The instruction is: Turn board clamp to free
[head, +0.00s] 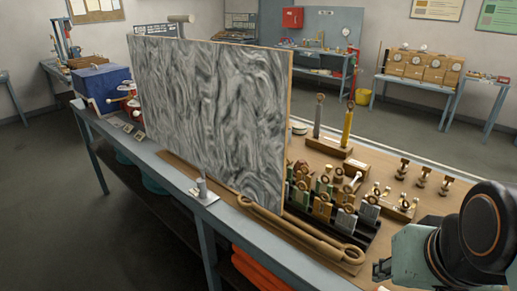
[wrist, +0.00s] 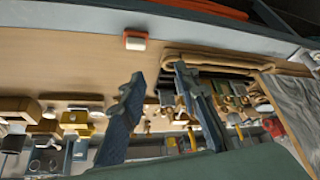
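A tall grey marbled board (head: 205,105) stands upright on the workbench (head: 150,155). A small grey post on a white plate (head: 203,191) sits at the bench's front edge before the board; it looks like the board clamp, but its setting is too small to read. Part of the board (wrist: 297,95) shows at the right of the wrist view. In the wrist view, the two fingers of my gripper (wrist: 158,76) are spread apart with nothing between them. In the head view, my arm is at the lower right, right of the board and apart from the clamp.
A long wooden bar with ring ends (head: 300,228) lies along the front edge. Several small ringed pieces (head: 325,190) crowd the bench right of the board. A red and white block (wrist: 135,41) lies on the bench. Blue box (head: 102,84) stands left.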

